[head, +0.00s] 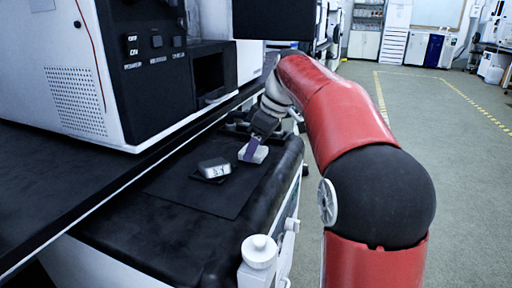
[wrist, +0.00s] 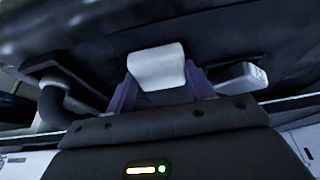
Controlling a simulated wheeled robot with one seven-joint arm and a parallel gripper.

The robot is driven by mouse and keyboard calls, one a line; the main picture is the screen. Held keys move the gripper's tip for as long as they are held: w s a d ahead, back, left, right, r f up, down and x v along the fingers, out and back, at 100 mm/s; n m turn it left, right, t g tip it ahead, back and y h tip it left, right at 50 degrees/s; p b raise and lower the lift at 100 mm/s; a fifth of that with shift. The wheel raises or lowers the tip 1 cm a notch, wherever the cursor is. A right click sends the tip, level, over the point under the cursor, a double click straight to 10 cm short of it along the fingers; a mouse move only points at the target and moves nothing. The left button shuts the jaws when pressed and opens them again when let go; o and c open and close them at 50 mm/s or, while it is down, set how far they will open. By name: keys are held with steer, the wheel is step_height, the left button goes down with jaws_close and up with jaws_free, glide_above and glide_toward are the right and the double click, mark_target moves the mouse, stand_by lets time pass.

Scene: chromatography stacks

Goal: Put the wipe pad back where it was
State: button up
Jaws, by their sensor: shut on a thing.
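The white wipe pad (head: 260,155) is between the purple fingers of my gripper (head: 250,150), over the far right part of the black bench top. In the wrist view the pad (wrist: 157,67) sits between the two purple fingers (wrist: 160,92), which are shut on it. Its lower part is hidden by my gripper. I cannot tell whether the pad touches the surface below.
A small grey-white labelled block (head: 214,168) rests on a dark square close to the left of the pad; it also shows in the wrist view (wrist: 240,77). A dark mat (head: 205,195) has free room in front. A large instrument (head: 150,70) stands behind left. A white-capped container (head: 259,252) is at the front right edge.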

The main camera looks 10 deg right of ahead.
steer(key=shift+f, duration=0.1)
steer(key=o, duration=0.9)
steer(key=shift+r, duration=0.3)
steer(key=p+v, duration=0.3)
steer(key=v, duration=0.8)
steer(key=shift+d+r, duration=0.15)
steer(key=shift+r, duration=0.15)
